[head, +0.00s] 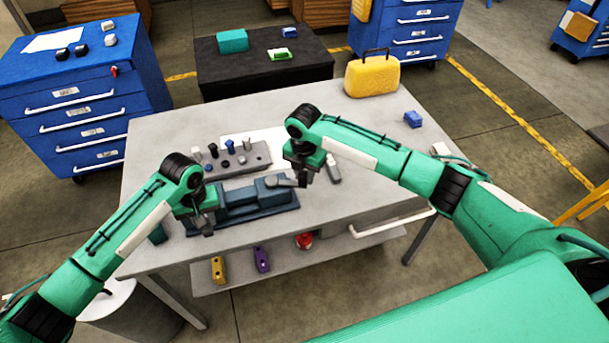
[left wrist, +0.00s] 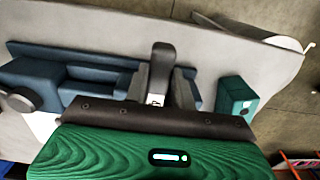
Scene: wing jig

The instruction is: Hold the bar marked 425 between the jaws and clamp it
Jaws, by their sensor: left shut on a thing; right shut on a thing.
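The blue-grey vise (head: 262,207) sits near the front edge of the grey table; in the left wrist view its body (left wrist: 35,82) is left of my gripper. My left gripper (head: 206,222) is at the vise's left end. In the left wrist view my left gripper (left wrist: 160,90) is shut on a grey bar (left wrist: 162,58). A white label shows on the bar, but its number cannot be read. Whether the vise jaws touch the bar is hidden. My right gripper (head: 302,178) is shut at the vise's right end, by the grey handle (head: 281,182).
A grey rack (head: 255,158) with several pegs stands behind the vise. A yellow case (head: 373,77) and a blue block (head: 412,119) are at the back right. The table's right part is mostly clear.

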